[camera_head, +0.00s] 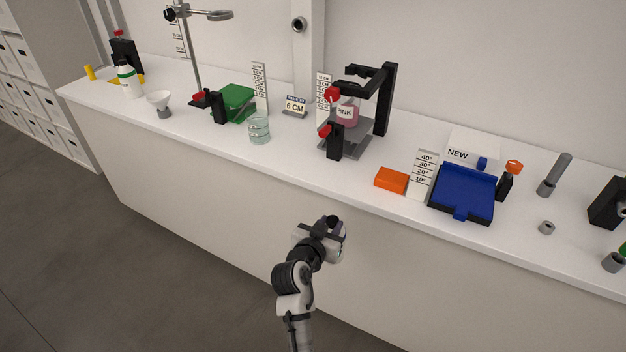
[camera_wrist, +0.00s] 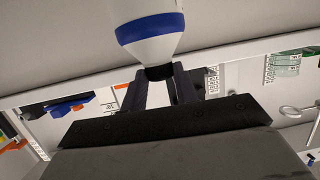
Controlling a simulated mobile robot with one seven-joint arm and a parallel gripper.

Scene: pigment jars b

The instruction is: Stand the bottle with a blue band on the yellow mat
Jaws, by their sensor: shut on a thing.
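The bottle with a blue band (camera_wrist: 160,50) fills the top middle of the wrist view, a white body with a dark neck or cap. My gripper (camera_wrist: 161,76) is shut on that dark end, one finger on each side. In the head view my gripper (camera_head: 334,222) is in front of the counter, and I cannot make out the bottle there. What seems to be the yellow mat (camera_head: 114,81) shows as a small yellow patch at the far left of the counter. A white bottle with a green band (camera_head: 130,84) stands in front of it and partly hides it.
Near the patch are a black red-topped stand (camera_head: 124,52), a yellow cylinder (camera_head: 90,73) and a white funnel (camera_head: 159,100). A tall ring stand (camera_head: 193,60), green box (camera_head: 237,101), glass jar (camera_head: 259,131) and black frame (camera_head: 385,95) stand along the counter (camera_head: 215,145).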

